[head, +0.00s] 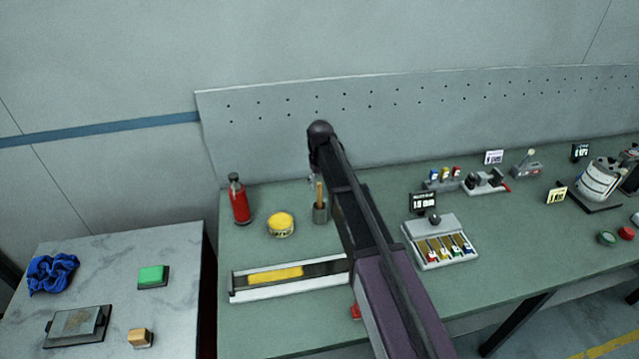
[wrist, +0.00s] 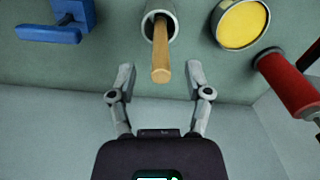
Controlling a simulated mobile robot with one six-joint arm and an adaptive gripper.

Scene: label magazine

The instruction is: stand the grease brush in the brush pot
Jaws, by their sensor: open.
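The grease brush, its wooden handle (head: 319,191) upward, stands in the grey brush pot (head: 320,214) on the green bench, left of my arm. In the wrist view the handle (wrist: 161,55) sticks out of the round mouth of the pot (wrist: 146,28) and leans on or near its rim; the bristle end is hidden inside. My gripper (wrist: 158,78) is open, its two fingers apart on either side of the handle's free end. I see no contact between the fingers and the handle. In the head view my arm mostly hides the gripper.
A yellow-topped tin (head: 281,224) and a red bottle (head: 239,201) stand left of the pot. A long tray (head: 290,292) lies in front. A blue fixture (wrist: 60,25) is on the pot's other side in the wrist view. A pegboard panel (head: 270,130) rises behind.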

